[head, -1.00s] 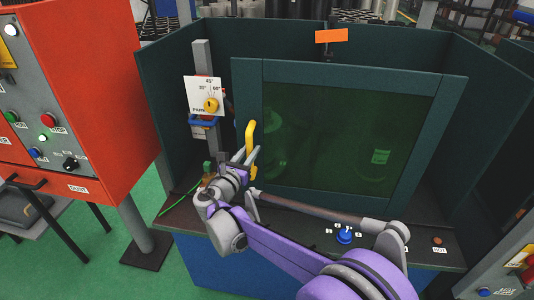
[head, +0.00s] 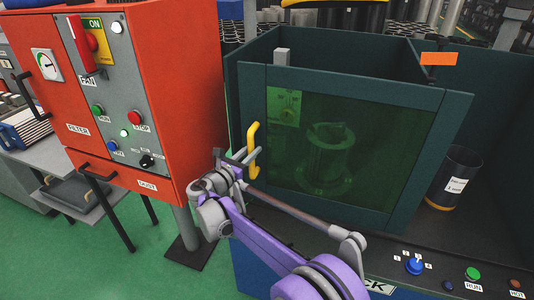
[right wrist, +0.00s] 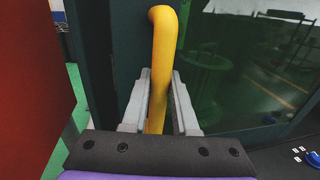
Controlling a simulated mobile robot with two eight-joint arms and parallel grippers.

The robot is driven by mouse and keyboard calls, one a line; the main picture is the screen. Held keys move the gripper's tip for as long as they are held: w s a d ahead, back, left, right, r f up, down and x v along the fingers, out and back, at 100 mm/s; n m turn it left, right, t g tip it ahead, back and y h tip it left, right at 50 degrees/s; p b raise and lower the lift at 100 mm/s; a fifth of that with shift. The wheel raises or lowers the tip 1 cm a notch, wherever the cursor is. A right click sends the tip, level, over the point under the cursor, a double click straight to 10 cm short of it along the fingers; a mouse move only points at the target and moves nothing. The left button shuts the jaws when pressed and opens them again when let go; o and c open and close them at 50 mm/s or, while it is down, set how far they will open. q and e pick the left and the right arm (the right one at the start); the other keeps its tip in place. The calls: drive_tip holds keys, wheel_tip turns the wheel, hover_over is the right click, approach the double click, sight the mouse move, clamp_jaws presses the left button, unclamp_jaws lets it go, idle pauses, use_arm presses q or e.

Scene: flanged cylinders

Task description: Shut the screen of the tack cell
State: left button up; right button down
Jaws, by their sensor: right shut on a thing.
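The tack cell (head: 232,90) is a dark green booth. Its screen (head: 355,80), a green frame around a tinted see-through pane, stands across the left part of the cell front, its left edge near the left wall. The right part of the front is uncovered. A yellow upright handle (head: 253,148) is on the screen's left edge. My right gripper (head: 244,157) is shut on this handle; in the right wrist view the grey fingers lie on both sides of the yellow bar (right wrist: 162,70). A flanged cylinder (head: 328,155) shows through the pane. My left gripper is not in view.
A red cabinet (head: 180,60) with buttons stands close to the left of the cell and my right gripper. A dark bin (head: 453,178) stands in the uncovered right part. A blue knob (head: 414,265) and a green button (head: 472,273) are on the front ledge.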

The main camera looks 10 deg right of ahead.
drive_tip(key=w+a, duration=0.1)
drive_tip(key=a, duration=0.2)
drive_tip(key=w+a, duration=0.1)
drive_tip(key=shift+w+a+p, duration=0.25)
drive_tip(key=shift+w+p, duration=0.05)
drive_tip(key=shift+w, duration=0.05)
drive_tip(key=c, duration=0.7)
unclamp_jaws()
drive_tip(key=b+v, duration=0.1)
drive_tip(key=v, duration=0.9)
drive_tip(key=shift+s+a, duration=0.25)
drive_tip(key=shift+s, duration=0.1)
